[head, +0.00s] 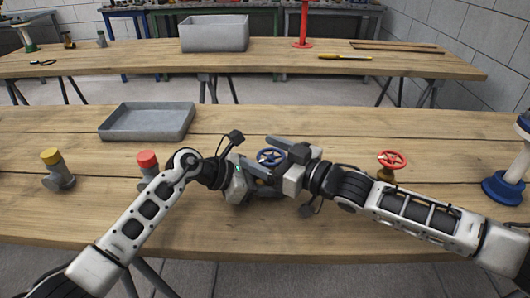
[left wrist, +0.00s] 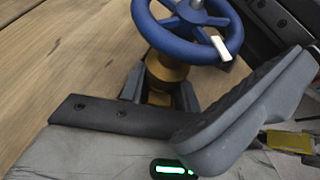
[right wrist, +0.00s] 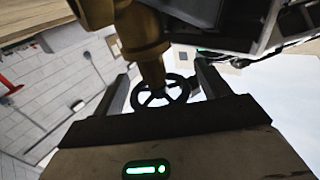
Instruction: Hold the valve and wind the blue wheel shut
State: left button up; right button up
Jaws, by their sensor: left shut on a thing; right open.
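The blue wheel (head: 270,156) sits on top of a brass valve (left wrist: 165,72) above the near table. In the left wrist view the wheel (left wrist: 190,50) carries a white mark on its rim. My left gripper (left wrist: 160,92) is shut on the brass body just below the wheel. My right gripper (head: 267,163) is open, with its fingers on either side of the wheel. In the right wrist view, a dark-looking wheel (right wrist: 160,91) lies between the fingers, on the stem of the brass body (right wrist: 135,30). Contact with the wheel's rim cannot be told.
A red-wheeled valve (head: 391,161) stands to the right, near a blue-based stand (head: 505,188). A red-capped fitting (head: 148,161) and a yellow-capped fitting (head: 55,172) stand to the left. An empty grey tray (head: 150,121) lies behind them. The back table is beyond.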

jog(key=shift+a, duration=0.1)
jog(key=c, duration=1)
jog(key=shift+a, duration=0.1)
jog(key=shift+o, duration=0.2)
jog(key=shift+s+a+m+t, duration=0.1)
jog(key=shift+m+t, duration=0.2)
jog(key=shift+a+r+m+t+h, duration=0.1)
jog(key=shift+m+t+h, duration=0.65)
jog(key=shift+t, duration=0.25)
pick_arm(q)
jog(key=shift+d, duration=0.1)
pick_arm(e)
jog(key=shift+d+r+m+t+h, duration=0.1)
jog(key=shift+d+m+t+h, duration=0.1)
jog(key=shift+m+t+h, duration=0.8)
jog(key=shift+w+d+t+h, duration=0.25)
jog(key=shift+w+t+h, duration=0.05)
jog(key=shift+h, duration=0.25)
